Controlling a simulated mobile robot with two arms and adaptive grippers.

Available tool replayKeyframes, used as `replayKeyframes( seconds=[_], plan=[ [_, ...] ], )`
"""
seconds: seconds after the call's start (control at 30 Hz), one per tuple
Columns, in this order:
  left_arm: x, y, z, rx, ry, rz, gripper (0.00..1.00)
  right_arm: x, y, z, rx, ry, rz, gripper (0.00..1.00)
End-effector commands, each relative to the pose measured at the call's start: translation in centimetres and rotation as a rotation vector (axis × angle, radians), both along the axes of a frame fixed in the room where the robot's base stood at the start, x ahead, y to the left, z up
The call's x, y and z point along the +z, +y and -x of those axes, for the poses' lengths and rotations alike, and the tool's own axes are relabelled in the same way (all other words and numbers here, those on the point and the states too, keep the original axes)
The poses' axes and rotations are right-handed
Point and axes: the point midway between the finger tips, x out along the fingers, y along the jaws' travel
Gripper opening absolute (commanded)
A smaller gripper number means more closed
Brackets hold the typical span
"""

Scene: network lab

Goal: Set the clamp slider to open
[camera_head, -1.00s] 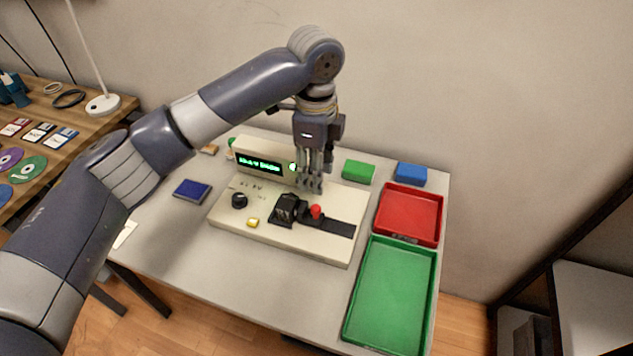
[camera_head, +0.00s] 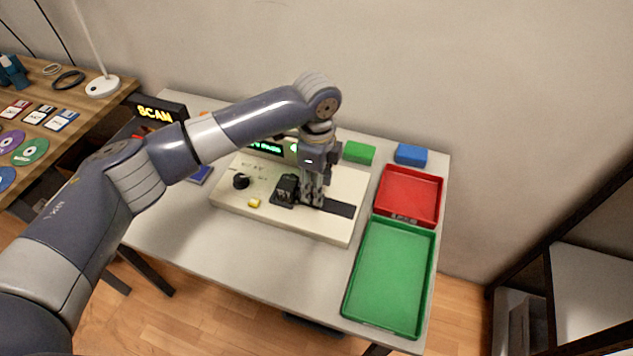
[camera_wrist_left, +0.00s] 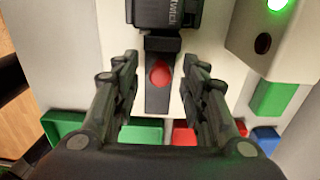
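The clamp device is a cream panel (camera_head: 270,215) on the grey table. On it is a black clamp block (camera_head: 285,189) with a dark slider track (camera_head: 340,208) running to its right. In the left wrist view the slider's red knob (camera_wrist_left: 161,73) sits on the dark track (camera_wrist_left: 158,102), close to the black clamp block (camera_wrist_left: 165,14). My left gripper (camera_head: 312,200) is down at the knob, which it hides in the head view. In the wrist view its fingers (camera_wrist_left: 160,88) are apart, one on each side of the knob, with gaps visible. My right gripper is not in view.
The panel also carries a black dial (camera_head: 241,181), a yellow button (camera_head: 254,203) and a raised display (camera_head: 266,148). A red tray (camera_head: 410,220) and a green tray (camera_head: 385,325) stand to the right. Green (camera_head: 358,152) and blue (camera_head: 411,154) blocks lie behind.

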Motion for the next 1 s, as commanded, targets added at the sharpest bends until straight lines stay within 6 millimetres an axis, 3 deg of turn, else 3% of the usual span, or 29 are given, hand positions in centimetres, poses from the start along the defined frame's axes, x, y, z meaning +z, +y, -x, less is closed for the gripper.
replayKeyframes(
  seconds=[0.13,0.3,0.53,0.77,1.0],
  plan=[
    [0.0,0.0,0.0,0.000,0.000,0.000,0.40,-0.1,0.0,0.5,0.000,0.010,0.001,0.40],
    [0.0,0.0,0.0,0.000,0.000,0.000,0.01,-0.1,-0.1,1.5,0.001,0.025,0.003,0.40],
    [0.1,-0.3,0.1,-0.001,0.001,0.001,0.00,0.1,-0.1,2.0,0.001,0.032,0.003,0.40],
    [0.3,-2.9,1.0,-0.002,0.003,0.001,0.00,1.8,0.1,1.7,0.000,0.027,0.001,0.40],
    [0.0,-3.2,1.1,-0.001,0.002,0.004,0.00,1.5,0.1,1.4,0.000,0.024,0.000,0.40]
  ],
)
